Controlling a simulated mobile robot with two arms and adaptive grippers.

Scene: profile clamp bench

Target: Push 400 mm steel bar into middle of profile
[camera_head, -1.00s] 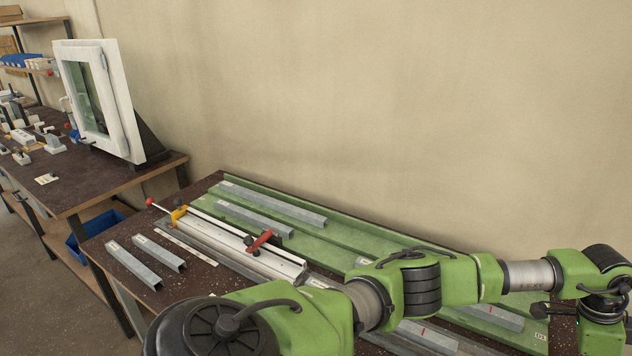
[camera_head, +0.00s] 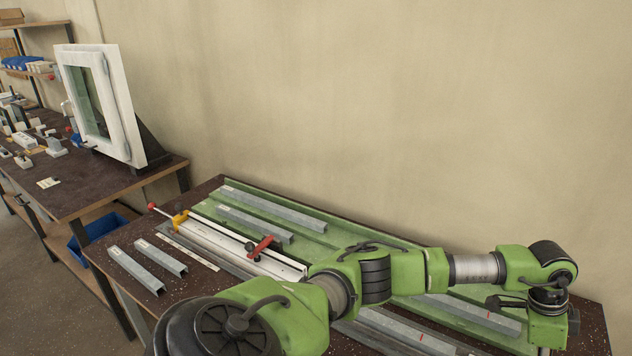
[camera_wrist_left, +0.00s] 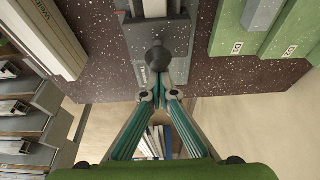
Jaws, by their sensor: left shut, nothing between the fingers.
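The white profile (camera_head: 205,240) lies in the clamp fixture on the bench, with a yellow clamp (camera_head: 180,219) at its far end and a red-handled clamp (camera_head: 262,247) nearer. My arm hides its near end. Several grey steel bars lie around it; I cannot tell which is the 400 mm one. My left gripper (camera_wrist_left: 160,92) is shut and empty in the left wrist view. Its fingertips are just short of a dark round knob (camera_wrist_left: 158,58) on a grey plate (camera_wrist_left: 176,42); contact is unclear. A light grey piece (camera_wrist_left: 154,8) runs away above the knob. My right gripper is not shown.
Two short steel bars (camera_head: 137,269) lie on the bench's left part. Longer bars (camera_head: 272,207) rest on green trays (camera_head: 335,228) along the wall. A second bench (camera_head: 85,180) with a white window frame (camera_head: 130,105) stands at the left.

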